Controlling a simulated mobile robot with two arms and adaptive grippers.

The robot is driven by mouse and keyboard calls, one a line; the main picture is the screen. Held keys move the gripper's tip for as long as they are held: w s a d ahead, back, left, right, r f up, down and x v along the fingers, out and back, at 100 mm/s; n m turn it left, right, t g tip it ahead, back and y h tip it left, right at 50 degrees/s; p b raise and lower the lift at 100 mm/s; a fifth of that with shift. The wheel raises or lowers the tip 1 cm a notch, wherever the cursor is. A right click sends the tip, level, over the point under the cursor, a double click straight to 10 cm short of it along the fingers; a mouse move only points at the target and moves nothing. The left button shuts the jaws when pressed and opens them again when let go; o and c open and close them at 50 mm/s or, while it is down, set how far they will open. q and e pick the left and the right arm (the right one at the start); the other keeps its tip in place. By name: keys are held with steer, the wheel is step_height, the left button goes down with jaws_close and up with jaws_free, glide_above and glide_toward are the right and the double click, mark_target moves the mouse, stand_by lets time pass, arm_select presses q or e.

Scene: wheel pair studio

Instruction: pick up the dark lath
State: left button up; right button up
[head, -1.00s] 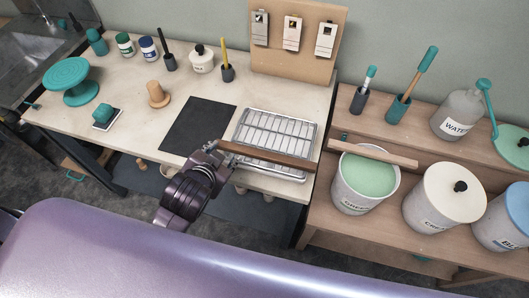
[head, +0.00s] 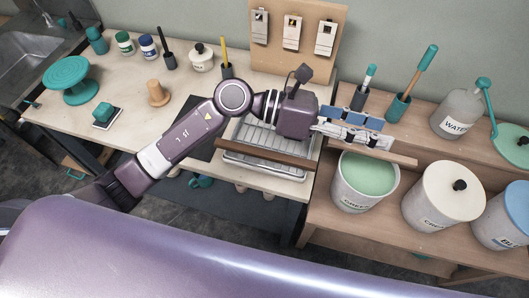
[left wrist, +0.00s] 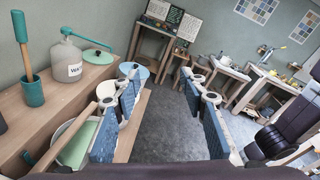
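The dark lath (head: 268,157) lies across the front of the wire-grid tray (head: 230,156) in the head view, its right end near the bench's right edge. It does not show in the left wrist view. My left gripper (head: 384,133) is to the right of the dark lath, apart from it, above the green bucket and a pale lath. Its two blue-padded fingers stand apart with nothing between them; they also show so in the left wrist view (left wrist: 165,100). My left arm passes over the tray and hides part of it. My right gripper is not in view.
The pale lath (head: 402,157) rests across the green bucket (head: 366,186). A cream-lidded bucket (head: 440,205) and a blue one (head: 505,222) stand to the right. A water bottle (head: 457,112) and brush holders (head: 398,106) stand behind. Open floor (left wrist: 178,125) shows in the left wrist view.

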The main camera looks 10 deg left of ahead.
arm_select(q)
steer(key=a+f+m+g+y, duration=0.1)
steer(key=a+f+m+y, duration=0.4)
steer(key=f, duration=0.5)
steer(key=y, duration=1)
glide_toward(264, 152)
steer(key=shift+s+d+f+m, duration=0.1)
steer(key=shift+d+f+m, duration=0.2)
steer(key=shift+f, duration=0.1)
steer(key=shift+a+f, duration=0.25)
steer(key=shift+d+f+p, duration=0.2)
steer(key=shift+f+p, duration=0.3)
steer(key=shift+f, duration=0.35)
steer(key=f+p, duration=0.1)
steer(key=f, duration=0.1)
steer(key=d+f+p, duration=0.1)
steer(key=f, duration=0.1)
steer(key=shift+s+f, duration=0.1)
steer(key=shift+f, duration=0.65)
jaws_close()
